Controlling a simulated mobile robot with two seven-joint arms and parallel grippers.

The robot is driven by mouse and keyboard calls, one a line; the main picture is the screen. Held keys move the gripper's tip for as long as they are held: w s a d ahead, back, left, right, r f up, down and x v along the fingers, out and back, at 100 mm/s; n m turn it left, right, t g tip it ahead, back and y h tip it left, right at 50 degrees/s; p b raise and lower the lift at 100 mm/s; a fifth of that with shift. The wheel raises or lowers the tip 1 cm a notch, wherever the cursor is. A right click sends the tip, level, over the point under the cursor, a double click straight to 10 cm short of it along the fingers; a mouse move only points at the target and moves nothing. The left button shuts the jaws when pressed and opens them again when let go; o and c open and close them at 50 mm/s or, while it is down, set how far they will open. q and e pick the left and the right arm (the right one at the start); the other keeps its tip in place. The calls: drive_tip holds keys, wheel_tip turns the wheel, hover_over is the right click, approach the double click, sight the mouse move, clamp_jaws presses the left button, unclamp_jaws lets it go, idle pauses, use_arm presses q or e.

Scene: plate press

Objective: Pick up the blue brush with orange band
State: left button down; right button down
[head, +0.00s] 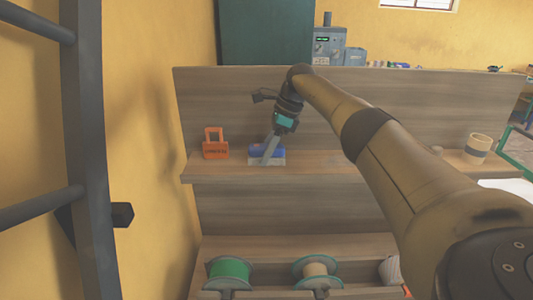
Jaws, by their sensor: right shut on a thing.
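A blue item (257,150), which looks like the brush, lies on the wooden shelf on top of a pale flat piece (277,160). Its orange band cannot be made out. My right gripper (270,150) reaches down from above with its fingers at the blue item, covering part of it. It is shut on the item. My left gripper is not in view.
An orange holder (215,146) with a handle stands left of the brush on the shelf (350,165). A beige roll (478,148) stands at the right. A dark ladder-like frame (90,150) is at the left.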

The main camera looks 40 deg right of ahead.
sight(266, 145)
wheel_tip(266, 145, up, 10)
drive_tip(key=shift+r, duration=0.25)
idle(0.3)
drive_tip(key=c, duration=0.9)
unclamp_jaws()
drive_tip(key=c, duration=0.6)
drive_tip(key=shift+d+f, duration=0.1)
